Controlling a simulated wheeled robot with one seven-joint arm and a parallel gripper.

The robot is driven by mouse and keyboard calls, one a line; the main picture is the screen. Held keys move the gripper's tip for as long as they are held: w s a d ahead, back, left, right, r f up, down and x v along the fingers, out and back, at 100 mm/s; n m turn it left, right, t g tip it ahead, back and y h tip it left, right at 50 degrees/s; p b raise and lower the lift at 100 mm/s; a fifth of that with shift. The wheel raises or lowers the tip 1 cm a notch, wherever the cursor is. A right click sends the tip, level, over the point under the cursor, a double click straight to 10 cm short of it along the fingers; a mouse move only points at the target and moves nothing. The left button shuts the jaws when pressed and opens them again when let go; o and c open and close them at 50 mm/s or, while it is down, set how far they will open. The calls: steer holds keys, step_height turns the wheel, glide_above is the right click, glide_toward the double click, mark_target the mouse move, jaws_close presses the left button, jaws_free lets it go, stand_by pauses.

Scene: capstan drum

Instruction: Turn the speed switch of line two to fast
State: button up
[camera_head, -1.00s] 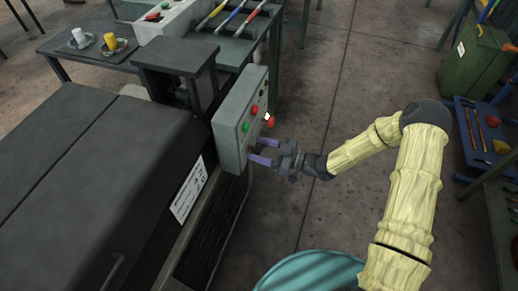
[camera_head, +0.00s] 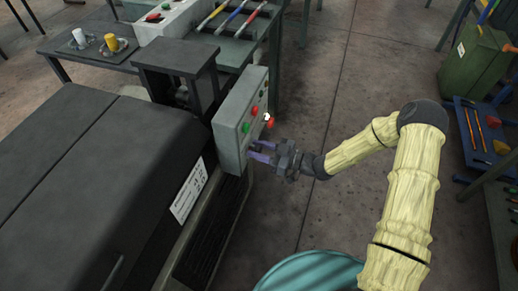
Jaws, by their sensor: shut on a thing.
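The grey control box (camera_head: 230,147) stands on the side of the dark machine, with its button face turned to the right. Red and green buttons (camera_head: 254,110) show on that face, with a red knob-like part with a white patch (camera_head: 268,120) at its right edge. My gripper (camera_head: 254,152) reaches in from the right at the lower part of the face. Its two purple fingers are close together, shut on a small control there that I take for the switch. The fingers hide it, so its setting and line marking cannot be read.
The dark machine cover (camera_head: 90,180) fills the left, with a white label plate (camera_head: 188,191) below the box.

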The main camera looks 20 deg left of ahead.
steer(key=m+p, duration=0.1)
steer(key=m, duration=0.3)
steer(key=shift+w+r+m+p, duration=0.1)
steer(key=shift+m+p, duration=0.25)
steer(key=shift+m, duration=0.05)
steer(key=m+p, duration=0.1)
steer(key=m, duration=0.3)
steer(key=shift+m, duration=0.3)
steer(key=m+p, duration=0.1)
steer(key=m, duration=0.3)
steer(key=shift+w, duration=0.1)
steer(key=m, duration=0.4)
steer(key=shift+f+p, duration=0.25)
steer(key=shift+p, duration=0.1)
steer(key=o, duration=0.9)
